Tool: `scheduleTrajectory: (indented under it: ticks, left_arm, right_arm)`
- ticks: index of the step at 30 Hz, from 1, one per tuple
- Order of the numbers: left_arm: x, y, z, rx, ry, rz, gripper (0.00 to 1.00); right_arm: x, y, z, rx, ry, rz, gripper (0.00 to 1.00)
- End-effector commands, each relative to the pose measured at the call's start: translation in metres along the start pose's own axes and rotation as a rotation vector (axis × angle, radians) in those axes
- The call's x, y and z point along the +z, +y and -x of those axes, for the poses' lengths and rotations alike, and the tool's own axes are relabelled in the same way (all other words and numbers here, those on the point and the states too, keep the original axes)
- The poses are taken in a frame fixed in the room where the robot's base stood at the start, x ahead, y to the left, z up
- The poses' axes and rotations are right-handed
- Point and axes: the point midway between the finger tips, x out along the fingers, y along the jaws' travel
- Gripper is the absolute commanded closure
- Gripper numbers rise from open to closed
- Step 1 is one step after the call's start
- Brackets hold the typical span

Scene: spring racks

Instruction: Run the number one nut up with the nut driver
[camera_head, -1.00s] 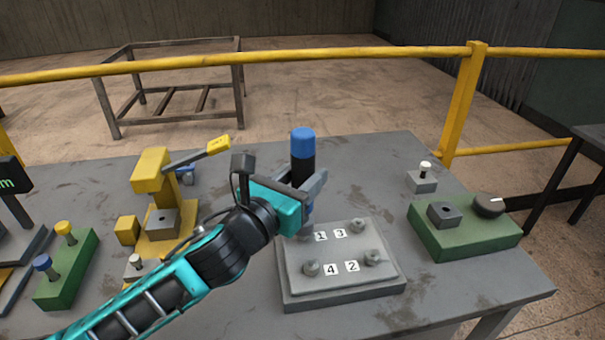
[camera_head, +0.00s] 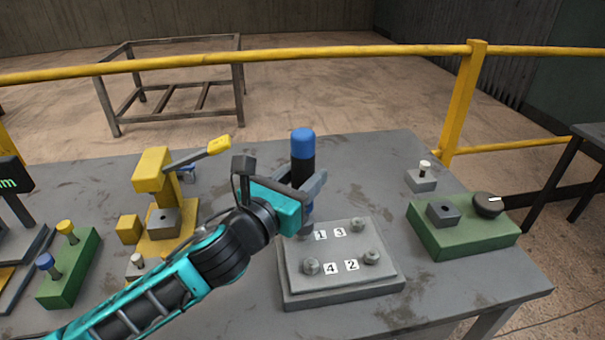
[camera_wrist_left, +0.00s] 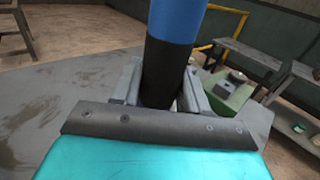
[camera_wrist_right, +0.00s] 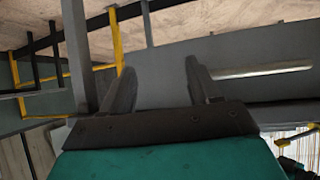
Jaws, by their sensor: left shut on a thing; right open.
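The nut driver (camera_head: 302,155), black with a blue cap, stands upright at the back left corner of the grey nut plate (camera_head: 340,293). My left gripper (camera_head: 307,190) is shut on it; the left wrist view also shows the driver (camera_wrist_left: 172,60) between the fingers. The driver's lower end is at the nut position beside label 1 (camera_head: 321,235); the number one nut is hidden there, so I cannot tell how it is seated. Nuts by labels 3, 4 and 2 show on the plate. My right gripper (camera_wrist_right: 165,90) is open and empty in the right wrist view.
A yellow lever press (camera_head: 160,200) and a green block with two posts (camera_head: 68,270) stand to the left. A green base with a black knob (camera_head: 465,235) and a small grey block (camera_head: 421,182) stand to the right. A yellow rail (camera_head: 300,60) runs behind the table.

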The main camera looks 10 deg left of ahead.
Motion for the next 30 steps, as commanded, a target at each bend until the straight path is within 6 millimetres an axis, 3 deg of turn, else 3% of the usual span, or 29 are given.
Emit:
scheduleTrajectory:
  ticks: [30]
  left_arm:
    - [0.0031,-0.0004,-0.0001,-0.002,-0.008,-0.001,0.99]
  right_arm:
    - [-0.0054,0.0002,0.0037,0.000,0.000,0.000,0.39]
